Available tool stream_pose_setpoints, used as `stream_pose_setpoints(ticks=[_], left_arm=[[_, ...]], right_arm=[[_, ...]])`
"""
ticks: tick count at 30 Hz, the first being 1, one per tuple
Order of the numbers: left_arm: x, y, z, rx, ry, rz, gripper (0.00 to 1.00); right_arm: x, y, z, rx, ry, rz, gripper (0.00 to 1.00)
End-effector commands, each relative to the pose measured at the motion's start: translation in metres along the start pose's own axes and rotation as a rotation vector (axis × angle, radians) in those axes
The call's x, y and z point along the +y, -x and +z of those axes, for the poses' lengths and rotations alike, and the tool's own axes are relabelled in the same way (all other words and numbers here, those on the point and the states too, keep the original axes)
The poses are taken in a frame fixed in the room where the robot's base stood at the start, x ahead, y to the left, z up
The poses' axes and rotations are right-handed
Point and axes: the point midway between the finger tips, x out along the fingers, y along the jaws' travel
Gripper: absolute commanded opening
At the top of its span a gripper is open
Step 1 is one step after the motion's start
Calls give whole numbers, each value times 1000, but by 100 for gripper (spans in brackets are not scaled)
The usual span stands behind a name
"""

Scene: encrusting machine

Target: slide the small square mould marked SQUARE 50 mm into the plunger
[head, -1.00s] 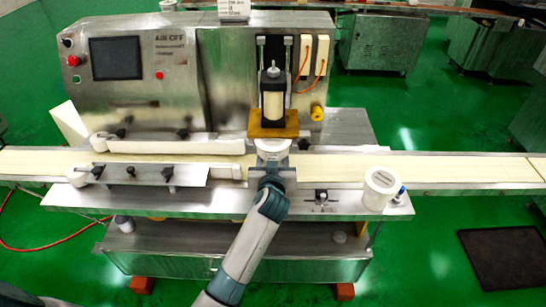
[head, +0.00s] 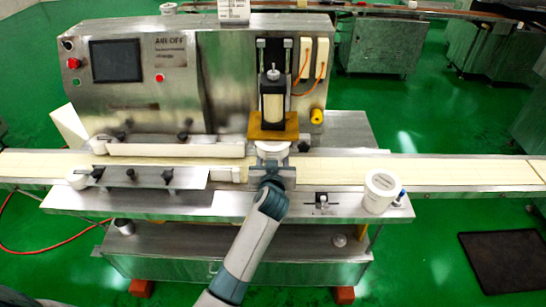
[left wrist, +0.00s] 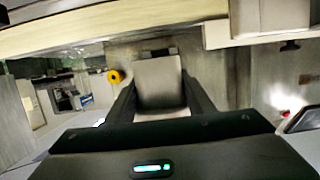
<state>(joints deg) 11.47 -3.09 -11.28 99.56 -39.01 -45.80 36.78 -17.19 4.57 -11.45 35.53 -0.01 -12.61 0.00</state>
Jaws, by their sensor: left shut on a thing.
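My left gripper (head: 271,164) is at the front of the plunger (head: 273,97), just below its brown block (head: 273,125). It is shut on a white mould (head: 271,148), which sits under the block at the belt. The gripper hides the mould's lower part, and I cannot read any marking on it. In the left wrist view the two dark fingers (left wrist: 160,92) lie on either side of a pale grey piece (left wrist: 158,80), which looks like the held mould. I cannot tell how far the mould is seated. My right gripper is not in view.
A larger white round container (head: 382,192) stands on the front right ledge. White guide bars (head: 175,149) lie along the belt (head: 440,169) to the left. A yellow knob (head: 317,116) is on the machine to the right of the plunger. The belt on the right is clear.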

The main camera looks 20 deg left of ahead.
Motion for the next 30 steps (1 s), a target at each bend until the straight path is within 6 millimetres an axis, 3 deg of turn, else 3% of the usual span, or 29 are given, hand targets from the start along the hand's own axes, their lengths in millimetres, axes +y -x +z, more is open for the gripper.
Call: stream_pose_setpoints(ticks=[30], left_arm=[[0, -15, -5, 2, 0, 0, 5]], right_arm=[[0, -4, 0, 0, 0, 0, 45]])
